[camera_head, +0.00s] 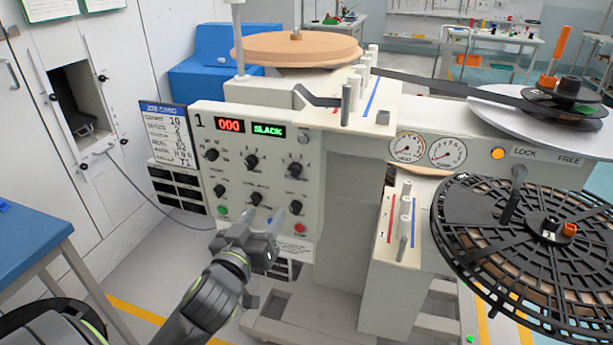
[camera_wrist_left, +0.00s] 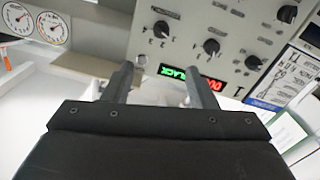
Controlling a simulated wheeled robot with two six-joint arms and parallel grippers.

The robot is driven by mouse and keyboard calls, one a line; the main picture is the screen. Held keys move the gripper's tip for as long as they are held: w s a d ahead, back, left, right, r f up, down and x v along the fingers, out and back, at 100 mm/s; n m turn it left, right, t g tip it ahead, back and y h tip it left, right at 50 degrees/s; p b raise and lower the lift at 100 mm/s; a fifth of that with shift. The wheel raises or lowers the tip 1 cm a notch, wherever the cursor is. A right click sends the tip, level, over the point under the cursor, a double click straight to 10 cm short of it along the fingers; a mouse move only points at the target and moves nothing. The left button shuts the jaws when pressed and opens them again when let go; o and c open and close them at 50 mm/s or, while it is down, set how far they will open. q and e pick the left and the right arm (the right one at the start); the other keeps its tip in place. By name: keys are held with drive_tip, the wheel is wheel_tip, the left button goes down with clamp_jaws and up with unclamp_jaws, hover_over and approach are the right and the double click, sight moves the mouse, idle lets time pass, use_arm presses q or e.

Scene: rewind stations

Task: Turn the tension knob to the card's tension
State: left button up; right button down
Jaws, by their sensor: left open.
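The rewind machine's control panel (camera_head: 235,175) carries several black knobs, among them an upper middle knob (camera_head: 251,161) and a lower middle knob (camera_head: 256,198). Their labels are too small to read, so I cannot tell which is the tension knob. The displays read red 000 (camera_head: 229,125) and green SLACK (camera_head: 268,130). The job card (camera_head: 168,137) hangs left of the panel; its tension line is not legible. My left gripper (camera_head: 264,215) is open and empty, in front of the panel's lower part. In the left wrist view, its fingers (camera_wrist_left: 157,75) stand apart from an upside-down panel with knobs (camera_wrist_left: 211,46). My right gripper is not in view.
A green button (camera_head: 222,211) and a red button (camera_head: 300,228) sit low on the panel. Two gauges (camera_head: 426,150) and a large black reel (camera_head: 470,235) are to the right. A blue table (camera_head: 30,235) stands at left, with open floor between it and the machine.

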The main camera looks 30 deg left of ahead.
sight(292, 173)
use_arm(q)
drive_tip(key=p+x, duration=0.1)
drive_tip(key=x, duration=1.5)
drive_tip(key=shift+w, duration=0.35)
drive_tip(key=c, duration=1)
drive_tip(key=shift+o, duration=0.2)
